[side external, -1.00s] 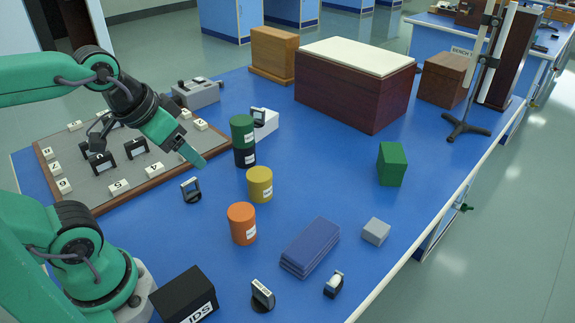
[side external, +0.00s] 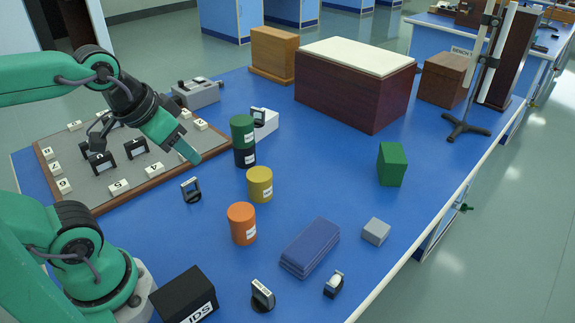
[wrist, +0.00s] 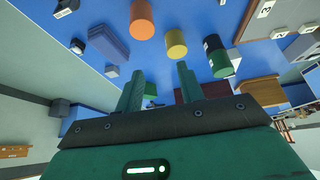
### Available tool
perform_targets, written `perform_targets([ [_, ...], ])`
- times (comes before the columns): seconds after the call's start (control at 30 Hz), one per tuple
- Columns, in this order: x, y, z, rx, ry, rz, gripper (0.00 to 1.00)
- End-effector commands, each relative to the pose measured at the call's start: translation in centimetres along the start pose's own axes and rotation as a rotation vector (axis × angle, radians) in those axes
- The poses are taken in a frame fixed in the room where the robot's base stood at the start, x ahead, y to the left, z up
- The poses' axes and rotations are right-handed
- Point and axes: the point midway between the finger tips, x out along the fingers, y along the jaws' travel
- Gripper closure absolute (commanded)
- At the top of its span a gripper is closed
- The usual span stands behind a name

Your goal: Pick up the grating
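Several small dark-framed optics stand on the blue bench, and I cannot tell which is the grating. One with a white label on top (side external: 262,295) is at the front. One with a pale round face (side external: 333,284) is to its right. A third, a dark-framed optic (side external: 190,190), stands beside the tray, below my gripper in the picture. A fourth optic (side external: 258,117) is by a white block. My gripper (side external: 192,156) is above the bench near the tray's right corner, apart from all of them. In the wrist view its green fingers (wrist: 160,90) are spread, with nothing between them.
A green canister (side external: 242,128) on a black one, a yellow canister (side external: 260,184) and an orange canister (side external: 242,223) stand mid-bench. Blue slabs (side external: 310,248), a grey block (side external: 375,231) and a green block (side external: 391,164) lie right. The numbered tray (side external: 120,170) is left.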

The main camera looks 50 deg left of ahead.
Motion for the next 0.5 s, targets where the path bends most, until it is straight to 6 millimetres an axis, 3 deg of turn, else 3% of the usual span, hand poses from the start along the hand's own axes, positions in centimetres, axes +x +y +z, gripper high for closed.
perform_targets([
  [0.27, 0.0, 0.0, -0.1, -0.004, -0.001, 0.000, 0.62],
  [0.5, -0.4, -0.3, -1.8, -0.065, -0.018, -0.007, 0.62],
])
